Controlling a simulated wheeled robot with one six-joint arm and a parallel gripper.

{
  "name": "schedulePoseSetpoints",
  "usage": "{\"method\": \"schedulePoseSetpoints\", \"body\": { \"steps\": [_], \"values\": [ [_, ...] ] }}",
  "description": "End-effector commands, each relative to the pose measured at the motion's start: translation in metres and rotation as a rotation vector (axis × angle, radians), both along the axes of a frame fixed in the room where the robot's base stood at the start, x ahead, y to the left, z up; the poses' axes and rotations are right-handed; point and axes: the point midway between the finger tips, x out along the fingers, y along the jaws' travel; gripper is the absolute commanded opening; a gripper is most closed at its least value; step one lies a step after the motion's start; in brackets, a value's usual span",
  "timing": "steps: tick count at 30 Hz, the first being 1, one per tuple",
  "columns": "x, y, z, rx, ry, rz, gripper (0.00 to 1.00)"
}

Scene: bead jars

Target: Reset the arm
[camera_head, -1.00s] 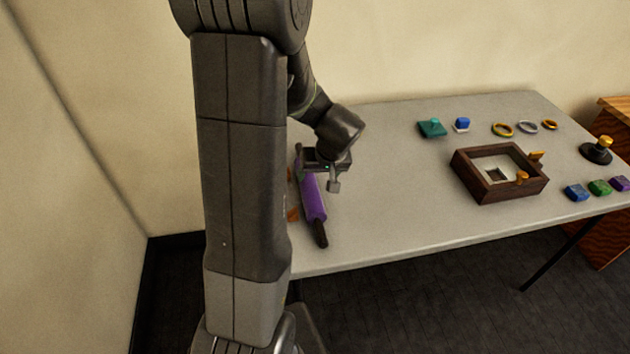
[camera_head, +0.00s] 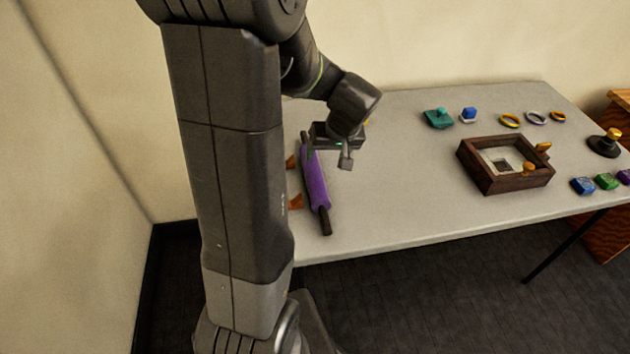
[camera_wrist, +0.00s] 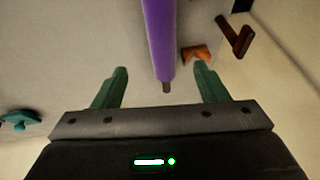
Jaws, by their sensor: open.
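My gripper (camera_head: 330,158) is over the left part of the table (camera_head: 400,215), close to the far end of a purple rolling pin with dark handles (camera_head: 316,180). In the wrist view its two green fingers (camera_wrist: 160,85) are spread apart. The purple rolling pin (camera_wrist: 160,40) shows ahead of and between them, with nothing gripped. Whether the gripper touches the pin cannot be told from the head view.
Orange-brown supports (camera_head: 295,201) sit left of the pin. A dark wooden box (camera_head: 505,182) stands right of centre. A teal lidded piece (camera_head: 438,118), several rings (camera_head: 510,120), coloured blocks (camera_head: 583,186) and a black-based knob (camera_head: 605,143) lie around it. The table's middle is clear.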

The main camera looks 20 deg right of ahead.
Motion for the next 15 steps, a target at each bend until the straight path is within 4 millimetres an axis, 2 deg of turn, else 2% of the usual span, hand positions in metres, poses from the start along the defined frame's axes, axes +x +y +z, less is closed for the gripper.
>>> {"method": "schedulePoseSetpoints", "body": {
  "steps": [10,15],
  "values": [
    [0.0,0.0,-0.001,0.0,0.0,0.0,0.67],
    [0.004,0.0,-0.01,0.002,0.001,0.0,0.67]
  ]
}}
